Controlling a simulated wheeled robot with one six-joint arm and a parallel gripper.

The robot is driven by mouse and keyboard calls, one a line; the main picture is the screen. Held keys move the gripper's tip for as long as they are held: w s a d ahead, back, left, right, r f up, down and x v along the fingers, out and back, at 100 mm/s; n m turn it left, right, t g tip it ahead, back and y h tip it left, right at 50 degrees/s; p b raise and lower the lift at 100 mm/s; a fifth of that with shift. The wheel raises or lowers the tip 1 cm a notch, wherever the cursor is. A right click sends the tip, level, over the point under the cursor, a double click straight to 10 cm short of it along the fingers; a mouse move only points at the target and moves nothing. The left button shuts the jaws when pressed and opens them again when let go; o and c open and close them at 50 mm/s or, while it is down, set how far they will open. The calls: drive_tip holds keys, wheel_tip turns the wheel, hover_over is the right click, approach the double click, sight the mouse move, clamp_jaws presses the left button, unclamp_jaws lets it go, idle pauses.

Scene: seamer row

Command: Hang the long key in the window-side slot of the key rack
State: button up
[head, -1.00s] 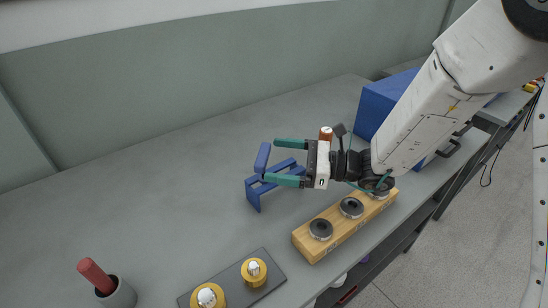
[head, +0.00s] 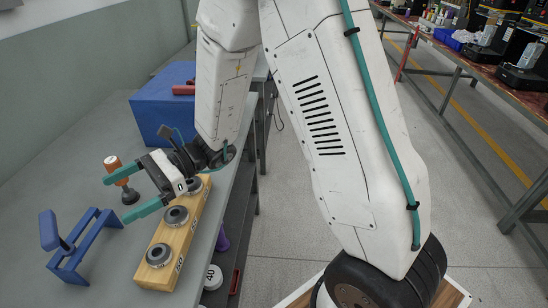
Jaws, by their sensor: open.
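A blue key rack (head: 85,243), a low frame with an upright at each end, stands on the grey bench at the lower left. A blue T-handled key (head: 48,230) is at its left side, handle upright and stem toward the rack. I cannot tell if it is the long key or which slot it is in. My gripper (head: 117,197) is open above the bench, right of and beyond the rack. Its teal fingers point left. An orange-handled tool (head: 114,164) with a dark round foot stands behind the fingers; I cannot tell that they touch it.
A wooden block (head: 184,244) with several grey rings lies along the bench's right edge, below my wrist. A blue box (head: 160,108) with a red-handled item on top stands farther back. Bare bench lies left of the box. Open floor is to the right.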

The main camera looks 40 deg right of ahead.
drive_tip(key=s+d+r+n+g+h, duration=0.35)
drive_tip(key=s+r+n, duration=0.2)
drive_tip(key=s, duration=0.25)
drive_tip(key=s+d+r+n+t+h, duration=0.2)
drive_tip(key=s+d+n+h, duration=0.3)
drive_tip(key=d, duration=0.6)
drive_tip(key=s+d+r+n+t+h, duration=0.2)
drive_tip(key=s+d+n+t+h, duration=0.3)
drive_tip(key=d, duration=0.7)
drive_tip(key=s+h, duration=0.2)
drive_tip(key=h, duration=0.2)
drive_tip(key=shift+s+d, duration=0.15)
drive_tip(key=shift+s, duration=0.2)
